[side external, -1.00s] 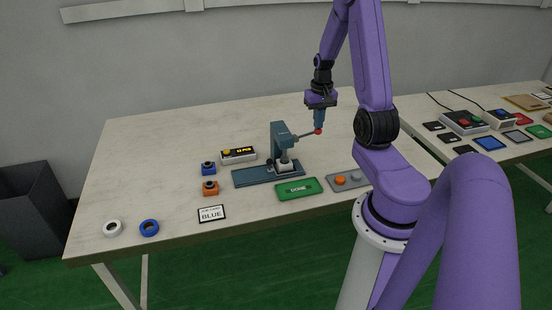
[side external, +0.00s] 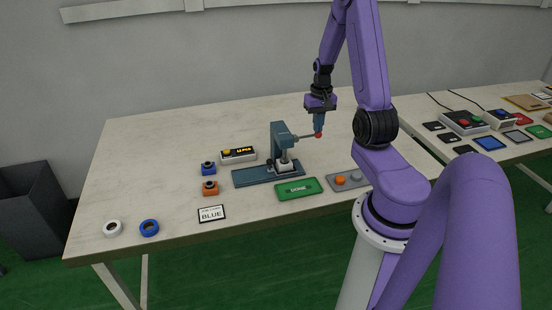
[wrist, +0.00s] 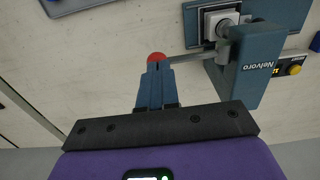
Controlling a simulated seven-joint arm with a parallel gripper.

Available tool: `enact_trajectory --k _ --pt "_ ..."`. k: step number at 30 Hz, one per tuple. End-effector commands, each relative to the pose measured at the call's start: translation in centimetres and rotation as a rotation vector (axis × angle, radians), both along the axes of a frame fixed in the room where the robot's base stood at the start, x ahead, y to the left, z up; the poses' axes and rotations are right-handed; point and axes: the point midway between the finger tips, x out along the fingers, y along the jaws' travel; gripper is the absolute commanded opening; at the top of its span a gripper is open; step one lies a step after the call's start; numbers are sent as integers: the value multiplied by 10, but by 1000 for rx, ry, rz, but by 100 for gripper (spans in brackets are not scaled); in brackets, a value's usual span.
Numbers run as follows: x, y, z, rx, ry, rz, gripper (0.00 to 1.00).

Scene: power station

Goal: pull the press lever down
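The teal press (side external: 277,148) stands on a long base plate (side external: 245,178) mid-table. Its thin grey lever (side external: 306,136) points right, close to level, and ends in a red knob (side external: 318,135). In the wrist view the knob (wrist: 157,57) sits at my fingertips and the lever (wrist: 190,61) runs right to the press body (wrist: 250,70). My gripper (side external: 319,128) points down with its tips against the top of the knob. In the wrist view its two blue fingers (wrist: 156,72) are close together, with nothing visible gripped between them. A pale block (side external: 284,167) sits under the ram.
A green DONE plate (side external: 297,188) and a grey button panel (side external: 346,181) lie in front. White and blue rings and a BLUE card (side external: 212,213) lie front left. The back left is clear.

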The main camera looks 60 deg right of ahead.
Motion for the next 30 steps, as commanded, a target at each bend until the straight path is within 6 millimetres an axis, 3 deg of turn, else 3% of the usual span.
enact_trajectory --k 30 --pt "0 0 -12 1 1 0 0"
